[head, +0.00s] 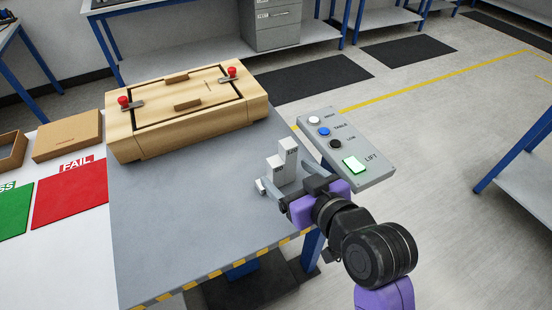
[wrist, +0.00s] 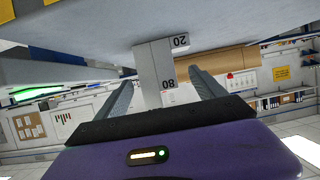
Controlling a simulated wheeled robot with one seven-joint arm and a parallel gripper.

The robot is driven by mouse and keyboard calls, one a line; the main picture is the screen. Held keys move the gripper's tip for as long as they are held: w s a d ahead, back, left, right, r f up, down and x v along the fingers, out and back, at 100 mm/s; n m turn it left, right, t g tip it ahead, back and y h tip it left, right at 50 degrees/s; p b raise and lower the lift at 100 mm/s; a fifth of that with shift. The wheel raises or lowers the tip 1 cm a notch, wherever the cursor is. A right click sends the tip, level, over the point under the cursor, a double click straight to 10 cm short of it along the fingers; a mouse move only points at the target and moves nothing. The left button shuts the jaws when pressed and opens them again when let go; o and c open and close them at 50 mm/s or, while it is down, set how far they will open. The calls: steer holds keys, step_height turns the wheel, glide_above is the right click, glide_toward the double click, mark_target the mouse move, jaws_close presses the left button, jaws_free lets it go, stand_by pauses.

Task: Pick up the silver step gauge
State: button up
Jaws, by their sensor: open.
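The silver step gauge (head: 287,158) stands upright on the grey table near its right edge, with a tall column and lower steps. In the wrist view the gauge (wrist: 153,72) carries the numbers 20 and 80 and appears upside down. My gripper (head: 286,184) is at the near side of the gauge, low over the table edge. In the wrist view my gripper (wrist: 161,78) is open, with one finger on each side of the gauge and visible gaps between. My gripper hides part of the gauge's lower end in the head view.
A control panel (head: 374,178) with buttons and a lit green LIFT button stands just right of my gripper. A wooden fixture box (head: 150,133) with red knobs sits at the table's back. Red FAIL (head: 72,195) and green areas lie left. The table's front middle (head: 185,225) is clear.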

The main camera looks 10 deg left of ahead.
mark_target(275, 161)
steer(key=shift+p+x, duration=0.65)
steer(key=shift+x, duration=3.2)
steer(key=shift+w+d+r, duration=0.1)
steer(key=shift+d, duration=0.1)
steer(key=c, duration=1.6)
jaws_close()
steer(key=shift+r, duration=0.15)
